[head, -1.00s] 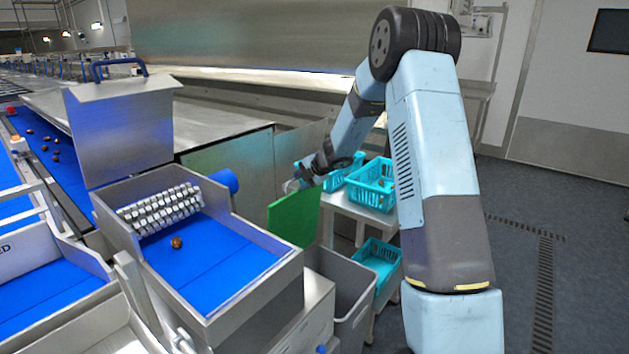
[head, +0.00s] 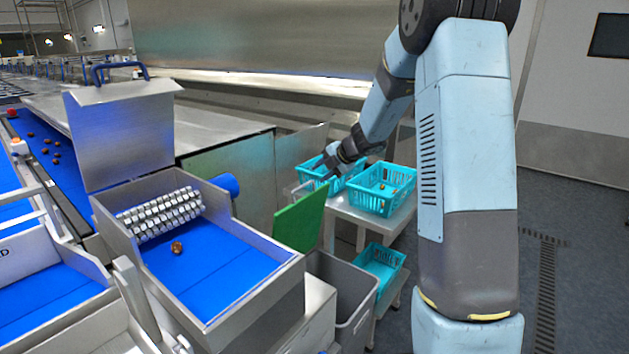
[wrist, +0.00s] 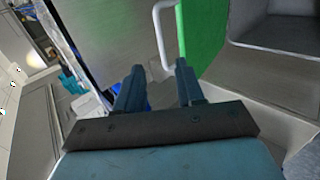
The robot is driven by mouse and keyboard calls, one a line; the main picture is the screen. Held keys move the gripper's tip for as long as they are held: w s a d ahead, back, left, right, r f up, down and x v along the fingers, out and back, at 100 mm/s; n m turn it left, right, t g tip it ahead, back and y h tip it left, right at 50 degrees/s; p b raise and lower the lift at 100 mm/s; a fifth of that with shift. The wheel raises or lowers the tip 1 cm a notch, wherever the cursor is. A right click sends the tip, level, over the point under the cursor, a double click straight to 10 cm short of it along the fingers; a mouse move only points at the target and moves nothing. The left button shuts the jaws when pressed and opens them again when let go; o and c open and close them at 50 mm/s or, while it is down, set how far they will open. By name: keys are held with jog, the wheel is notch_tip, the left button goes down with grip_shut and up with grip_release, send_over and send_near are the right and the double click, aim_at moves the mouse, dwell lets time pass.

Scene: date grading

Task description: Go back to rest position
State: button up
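My gripper (head: 328,168) hangs from my pale blue arm near the left teal basket, beside the green panel's top in the head view. In the wrist view my gripper (wrist: 158,88) shows two dark fingers standing apart with nothing between them. A brown date (head: 177,248) lies on the blue belt of the grading box (head: 215,308), well left of my gripper. The left teal basket (head: 309,174) is partly hidden by my gripper. The right teal basket (head: 402,204) holds a few dates.
A green panel (head: 301,222) stands upright below my gripper; it also shows in the wrist view (wrist: 205,35). A grey bin (head: 362,318) and a lower teal basket (head: 385,272) stand beneath. Several dates lie on the far-left belt (head: 75,192). Grey floor is open at right.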

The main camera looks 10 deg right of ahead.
jog(key=shift+v, duration=0.85)
jog(key=shift+r, duration=0.1)
jog(key=s+a+r+n+g, duration=0.1)
jog(key=s+a+r+n, duration=0.1)
jog(key=s+r+n, duration=0.4)
jog(key=s+a+r+n+h, duration=0.1)
jog(key=s+a+r+n, duration=0.1)
jog(key=s+n, duration=0.7)
jog(key=s+a+r+n+g, duration=0.1)
jog(key=s+a+r+n, duration=0.25)
jog(key=s+n, duration=0.45)
jog(key=s+d+n+h, duration=0.2)
jog(key=s+n, duration=0.8)
jog(key=n, duration=0.1)
jog(key=s+d+n+h, duration=0.2)
jog(key=s+d+n, duration=0.1)
jog(key=s+n, duration=0.7)
jog(key=shift+r+n+h, duration=0.3)
jog(key=shift+r+n, duration=0.05)
jog(key=shift+n, duration=0.85)
